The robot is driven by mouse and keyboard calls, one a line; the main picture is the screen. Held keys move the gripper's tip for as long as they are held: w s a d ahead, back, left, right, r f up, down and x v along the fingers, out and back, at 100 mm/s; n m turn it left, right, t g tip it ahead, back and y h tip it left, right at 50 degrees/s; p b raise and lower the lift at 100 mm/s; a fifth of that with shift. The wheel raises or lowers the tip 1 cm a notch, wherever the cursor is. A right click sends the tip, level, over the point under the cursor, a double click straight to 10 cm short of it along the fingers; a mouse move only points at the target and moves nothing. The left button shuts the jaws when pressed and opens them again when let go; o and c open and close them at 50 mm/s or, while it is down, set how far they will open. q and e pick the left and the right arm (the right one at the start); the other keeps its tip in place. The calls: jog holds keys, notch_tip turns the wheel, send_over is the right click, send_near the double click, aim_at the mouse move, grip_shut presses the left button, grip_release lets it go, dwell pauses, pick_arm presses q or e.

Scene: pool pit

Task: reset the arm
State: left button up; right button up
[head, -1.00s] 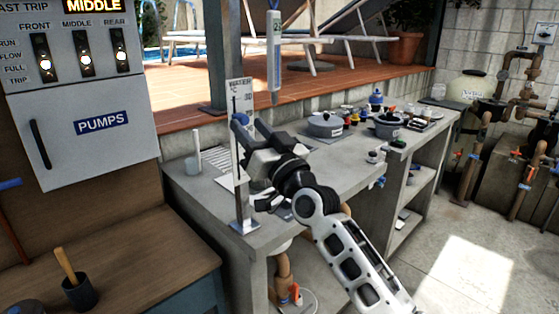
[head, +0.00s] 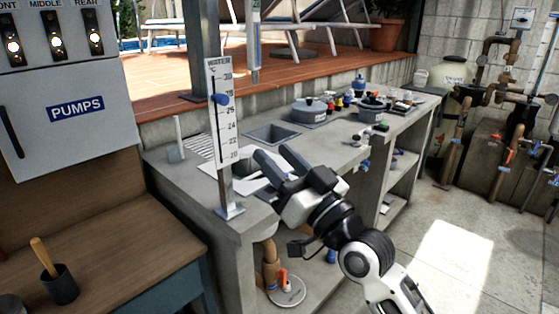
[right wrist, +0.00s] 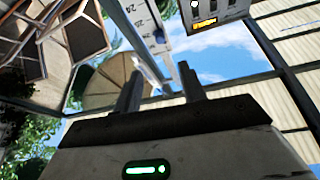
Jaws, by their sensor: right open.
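My right gripper (head: 275,156) is open and empty in the head view, over the concrete counter, to the right of the white water scale (head: 223,135). Its two dark fingers (right wrist: 158,88) also show apart in the right wrist view, with nothing between them. The scale stands upright on a metal foot, with a blue slider (head: 220,99) on it near the 26 mark. A gap shows between gripper and scale. Part of the scale (right wrist: 145,25) shows beyond the fingers in the right wrist view. My left gripper is not in view.
The concrete counter (head: 185,190) holds a square basin (head: 272,134), a grey lidded pot (head: 309,110) and several small items. A grey pumps panel (head: 75,105) hangs at left above a wooden bench (head: 120,230). Pipes stand at right; the floor (head: 450,250) there is clear.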

jog(key=s+d+f+m+g+h, duration=0.1)
jog(key=s+d+f+g+h, duration=0.15)
jog(key=f, duration=0.75)
jog(key=s+d+f+m+g+h, duration=0.1)
jog(key=s+f+h, duration=0.25)
jog(key=f, duration=0.75)
jog(key=s+d+f+g+h, duration=0.2)
jog(key=s+d+f, duration=0.1)
jog(key=s+f, duration=0.5)
jog(key=s+d+f+g+h, duration=0.2)
jog(key=s+d+f, duration=0.1)
jog(key=s+f, duration=0.5)
jog(key=shift+d+m, duration=0.25)
jog(key=shift+m, duration=0.05)
